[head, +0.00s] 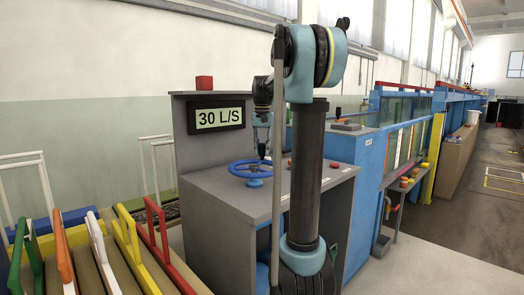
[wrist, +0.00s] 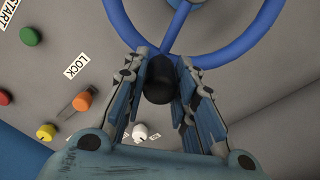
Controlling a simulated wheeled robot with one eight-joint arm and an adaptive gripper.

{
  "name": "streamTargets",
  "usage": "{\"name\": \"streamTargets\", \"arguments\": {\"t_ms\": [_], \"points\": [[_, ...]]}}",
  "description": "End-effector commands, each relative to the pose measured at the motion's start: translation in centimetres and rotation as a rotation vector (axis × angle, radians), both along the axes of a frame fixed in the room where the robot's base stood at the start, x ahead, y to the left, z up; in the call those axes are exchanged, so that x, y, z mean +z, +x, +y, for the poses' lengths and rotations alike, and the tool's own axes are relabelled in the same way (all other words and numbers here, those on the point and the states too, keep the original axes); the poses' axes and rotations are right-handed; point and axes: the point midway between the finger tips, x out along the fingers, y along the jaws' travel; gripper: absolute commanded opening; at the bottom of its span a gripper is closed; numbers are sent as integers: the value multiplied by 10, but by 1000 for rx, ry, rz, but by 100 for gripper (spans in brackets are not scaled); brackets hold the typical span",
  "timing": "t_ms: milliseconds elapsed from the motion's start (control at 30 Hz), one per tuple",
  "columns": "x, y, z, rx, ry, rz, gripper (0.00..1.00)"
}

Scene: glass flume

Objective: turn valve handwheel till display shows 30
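The display (head: 217,117) on the upright grey panel reads "30 L/S". The blue handwheel (head: 238,171) lies flat on the grey console top below it, and part of its rim and spokes shows in the wrist view (wrist: 262,28). A black knob (wrist: 160,82) stands on the wheel rim. My gripper (wrist: 162,75) reaches down over the rim with one finger on each side of the knob. The fingers appear closed against it. In the head view my gripper (head: 262,143) is small and partly hidden by my arm.
The console (head: 222,190) carries a green button (wrist: 31,36), an orange knob (wrist: 82,101) by a LOCK label, and red, yellow and white buttons. A red block (head: 204,82) sits atop the panel. Coloured-handled boards (head: 130,240) stand at front left. Open floor lies right.

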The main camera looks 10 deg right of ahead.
Motion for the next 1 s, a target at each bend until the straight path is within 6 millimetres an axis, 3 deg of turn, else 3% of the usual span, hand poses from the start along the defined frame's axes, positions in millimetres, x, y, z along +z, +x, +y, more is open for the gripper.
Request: {"name": "streamTargets", "arguments": {"t_ms": [367, 400, 500, 833, 1000], "points": [[0, 3, 4, -2, 2, -2, 0], [0, 3, 4, -2, 2, -2, 30], [0, 3, 4, -1, 2, -2, 46], [2, 4, 2, -2, -2, -3, 46], [14, 4, 2, -2, -2, -3, 46]]}}
